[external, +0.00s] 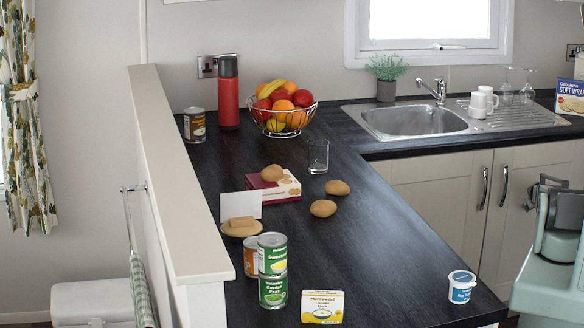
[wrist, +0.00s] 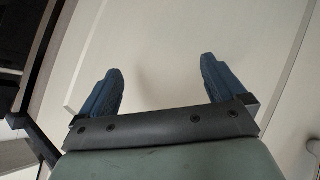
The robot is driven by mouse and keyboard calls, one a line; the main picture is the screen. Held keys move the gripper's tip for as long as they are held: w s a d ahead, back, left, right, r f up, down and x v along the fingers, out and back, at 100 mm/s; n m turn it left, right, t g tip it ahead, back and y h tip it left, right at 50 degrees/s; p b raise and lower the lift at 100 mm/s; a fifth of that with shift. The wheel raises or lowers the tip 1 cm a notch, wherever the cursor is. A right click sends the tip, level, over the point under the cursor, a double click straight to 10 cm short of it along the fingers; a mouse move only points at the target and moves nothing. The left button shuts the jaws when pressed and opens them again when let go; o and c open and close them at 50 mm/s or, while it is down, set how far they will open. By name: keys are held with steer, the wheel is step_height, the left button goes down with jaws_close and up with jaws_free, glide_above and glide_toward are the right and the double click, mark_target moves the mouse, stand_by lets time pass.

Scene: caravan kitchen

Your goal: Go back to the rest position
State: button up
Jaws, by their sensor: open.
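My gripper (wrist: 160,74) shows in the wrist view with its two blue fingers wide apart and nothing between them. Behind the fingers is a pale cabinet front (wrist: 165,50), and they appear apart from it. In the external view my arm is at the right edge, in front of the cabinets and clear of the dark worktop (external: 400,265). I cannot make out the fingertips there.
A sink (external: 410,122) is at the back.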

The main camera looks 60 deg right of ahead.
steer(key=w+a+f+n+y, duration=0.1)
steer(key=w+a+f+y, duration=0.1)
steer(key=w+a+f, duration=0.65)
steer(key=w+a+f+n+y, duration=0.1)
steer(key=w+a+f+y, duration=0.15)
steer(key=w+a, duration=0.65)
steer(key=w+a+f+n+y, duration=0.15)
steer(key=a+f, duration=0.25)
steer(key=a, duration=0.9)
steer(key=w+a+f+y, duration=0.15)
steer(key=a+f, duration=0.25)
steer(key=a, duration=0.9)
steer(key=s+a+f+n+g+y, duration=0.2)
steer(key=s+a, duration=0.1)
steer(key=a, duration=0.9)
steer(key=s+a+f+n+g+y, duration=0.15)
steer(key=s+a, duration=0.25)
steer(key=a, duration=0.8)
steer(key=s+a+r+n+g, duration=0.1)
steer(key=s+a+g, duration=0.3)
steer(key=s+a, duration=0.9)
steer(key=shift+s+a+n, duration=0.25)
steer(key=shift+a+n, duration=0.35)
steer(key=shift+a, duration=0.05)
steer(key=shift+r, duration=0.1)
